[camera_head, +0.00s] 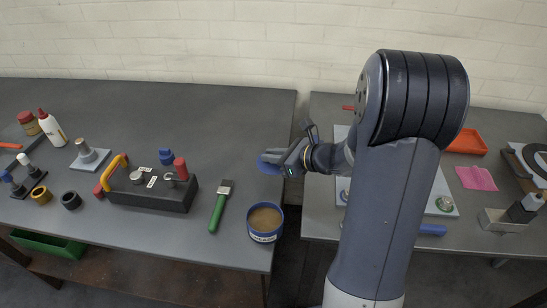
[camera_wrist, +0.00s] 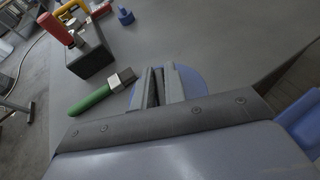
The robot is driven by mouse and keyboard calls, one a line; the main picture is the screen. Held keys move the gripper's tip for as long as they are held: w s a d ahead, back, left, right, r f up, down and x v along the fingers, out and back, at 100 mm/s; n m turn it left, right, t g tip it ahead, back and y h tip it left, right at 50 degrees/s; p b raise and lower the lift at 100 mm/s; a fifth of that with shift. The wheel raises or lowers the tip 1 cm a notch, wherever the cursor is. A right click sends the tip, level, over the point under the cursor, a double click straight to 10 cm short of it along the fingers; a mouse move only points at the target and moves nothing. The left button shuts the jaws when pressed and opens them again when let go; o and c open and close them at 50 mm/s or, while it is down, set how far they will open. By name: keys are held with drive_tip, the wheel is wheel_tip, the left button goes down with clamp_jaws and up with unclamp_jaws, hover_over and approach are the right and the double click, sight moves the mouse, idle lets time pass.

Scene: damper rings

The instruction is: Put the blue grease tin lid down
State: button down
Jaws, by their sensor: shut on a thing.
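The blue grease tin lid (camera_head: 268,167) is a flat blue disc at the tip of my gripper (camera_head: 279,160), over the right part of the left table. In the wrist view the lid (camera_wrist: 196,80) shows beyond and beside the fingers of my gripper (camera_wrist: 161,80), which are shut on it. I cannot tell whether the lid touches the table top. The open blue grease tin (camera_head: 265,222), with brown grease inside, stands near the table's front right corner, nearer than the lid.
A green-handled brush (camera_head: 220,207) lies left of the tin. A dark block with red and yellow parts (camera_head: 150,190) stands further left. The left table (camera_head: 225,120) is bare behind these. A gap separates it from the right table (camera_head: 318,215).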

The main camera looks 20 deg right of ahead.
drive_tip(key=b, duration=0.5)
hover_over(273, 181)
wheel_tip(273, 181, down, 5)
drive_tip(key=shift+w+f, duration=0.1)
idle(0.3)
drive_tip(key=shift+f+b, duration=0.55)
drive_tip(key=shift+f, duration=0.15)
drive_tip(key=shift+f, duration=0.25)
drive_tip(key=c, duration=1.4)
unclamp_jaws()
